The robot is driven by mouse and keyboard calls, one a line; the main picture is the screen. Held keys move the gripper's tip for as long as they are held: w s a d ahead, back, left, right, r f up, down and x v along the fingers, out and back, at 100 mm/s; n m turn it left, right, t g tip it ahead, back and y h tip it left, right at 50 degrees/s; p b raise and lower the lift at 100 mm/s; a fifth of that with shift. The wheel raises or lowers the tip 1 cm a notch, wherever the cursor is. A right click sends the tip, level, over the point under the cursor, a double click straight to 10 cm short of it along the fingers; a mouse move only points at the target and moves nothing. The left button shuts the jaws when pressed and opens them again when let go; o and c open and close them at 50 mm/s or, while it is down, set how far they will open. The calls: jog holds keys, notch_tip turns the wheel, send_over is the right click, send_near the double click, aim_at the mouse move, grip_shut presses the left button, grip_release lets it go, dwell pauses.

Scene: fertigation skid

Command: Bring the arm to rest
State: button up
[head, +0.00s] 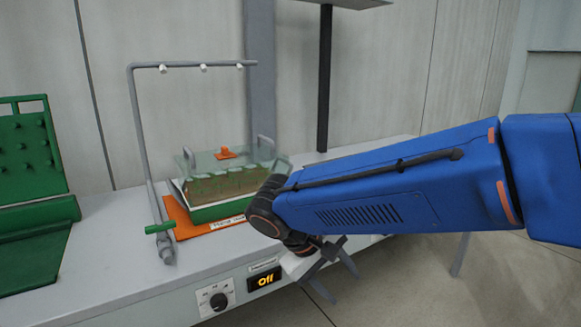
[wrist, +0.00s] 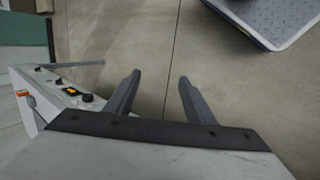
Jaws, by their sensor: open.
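My blue arm reaches in from the right in the head view and ends at my gripper (head: 335,275), which hangs in front of the bench's front edge. In the wrist view my gripper (wrist: 157,95) shows two grey fingers set well apart. There is nothing between them, only bare floor beyond. The gripper touches nothing that I can see. Part of the gripper is hidden behind the wrist in the head view.
The grey bench (head: 110,260) holds a clear-lidded tray (head: 225,185) on an orange mat (head: 180,218), a pipe frame (head: 136,120) with nozzles and a green stand (head: 35,160). Floor (wrist: 150,35) is open ahead.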

jog(key=s+d+f+m+t+y, duration=0.1)
jog(key=s+d+m+y, duration=0.1)
jog(key=s+d, duration=0.4)
jog(key=s+d+f+m+t+y, duration=0.1)
jog(key=s+d+m+y, duration=0.2)
jog(key=d, duration=0.9)
jog(key=s+y, duration=0.1)
jog(key=s, duration=0.2)
jog(key=shift+s+d+f+m+t, duration=0.15)
jog(key=shift+s+f+m+t, duration=0.15)
jog(key=shift+t, duration=0.1)
